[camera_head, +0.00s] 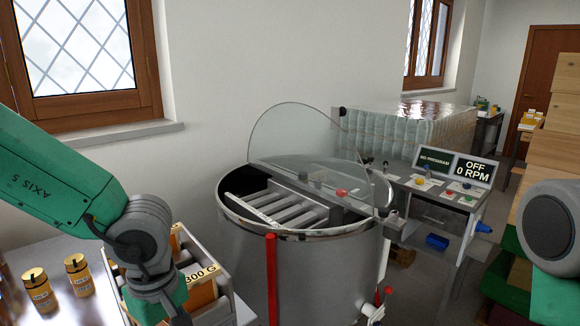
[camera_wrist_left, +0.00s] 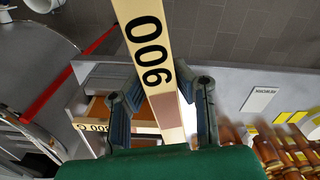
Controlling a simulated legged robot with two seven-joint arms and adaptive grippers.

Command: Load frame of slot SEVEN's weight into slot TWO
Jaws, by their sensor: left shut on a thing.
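My left gripper (camera_head: 170,312) comes in from the left and points down over the grey frame box (camera_head: 233,306). In the left wrist view, its fingers (camera_wrist_left: 160,84) are shut on a pale wooden frame bar (camera_wrist_left: 143,32) with black digits that appear to read 900. Another labelled frame (camera_wrist_left: 92,125) shows beside it, its first digit unclear. In the head view, a label ending in 00 G (camera_head: 200,273) shows beside my gripper. The steel extractor drum (camera_head: 300,258) stands right of the box, with parallel bars (camera_head: 285,212) inside. I cannot read slot numbers. My right gripper is out of view.
A clear upright cover (camera_head: 305,140) rises over the drum's middle, leaving the near-left part exposed. A red post (camera_head: 272,280) stands at its front. Jars (camera_head: 77,273) stand on the left bench. A control panel (camera_head: 450,170) reads OFF, 0 RPM. Wooden hive boxes (camera_head: 545,150) stand right.

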